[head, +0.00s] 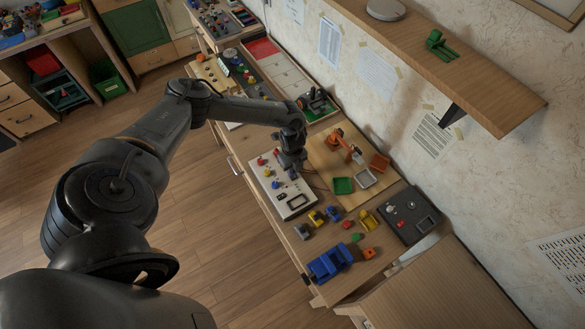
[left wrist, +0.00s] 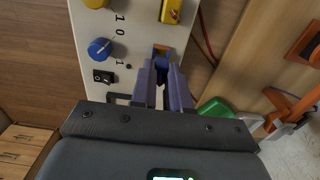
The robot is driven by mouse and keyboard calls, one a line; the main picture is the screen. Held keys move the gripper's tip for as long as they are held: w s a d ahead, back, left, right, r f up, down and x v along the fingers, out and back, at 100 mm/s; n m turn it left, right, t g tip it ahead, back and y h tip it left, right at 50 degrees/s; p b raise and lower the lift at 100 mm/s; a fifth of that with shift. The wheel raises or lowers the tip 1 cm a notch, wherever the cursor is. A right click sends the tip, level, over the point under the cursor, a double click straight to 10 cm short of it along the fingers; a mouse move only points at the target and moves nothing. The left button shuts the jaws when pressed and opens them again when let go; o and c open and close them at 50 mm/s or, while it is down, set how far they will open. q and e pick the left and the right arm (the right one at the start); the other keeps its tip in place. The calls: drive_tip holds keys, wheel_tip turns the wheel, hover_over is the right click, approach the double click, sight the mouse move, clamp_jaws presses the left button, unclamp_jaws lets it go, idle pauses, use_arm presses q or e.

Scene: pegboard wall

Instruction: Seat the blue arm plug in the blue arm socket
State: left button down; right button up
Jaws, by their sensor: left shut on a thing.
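My left gripper (head: 291,163) is over the white control panel (head: 296,208) on the bench. In the left wrist view, its bluish fingers (left wrist: 161,78) are shut on a small dark blue piece (left wrist: 161,64), which I take to be the blue arm plug. Its tip is at a small blue and orange patch on the panel, probably the blue arm socket (left wrist: 163,47). The fingers hide much of both, and I cannot tell how far the plug is in. In the head view the gripper hides this spot. My right gripper is not in view.
A blue knob (left wrist: 100,48), a black switch (left wrist: 103,77) and a yellow block (left wrist: 171,11) are on the panel nearby. A blue truck (head: 330,263) is near the front.

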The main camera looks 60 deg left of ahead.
use_arm(q)
drive_tip(key=shift+f+b, duration=0.55)
drive_tip(key=shift+f, duration=0.35)
drive_tip(key=c, duration=1)
unclamp_jaws()
drive_tip(key=shift+c, duration=0.2)
drive_tip(key=shift+r, duration=0.15)
drive_tip(key=shift+r+p, duration=1.05)
drive_tip(key=shift+p, duration=0.1)
drive_tip(key=shift+r+p, duration=1.35)
drive_tip(key=shift+r, duration=0.05)
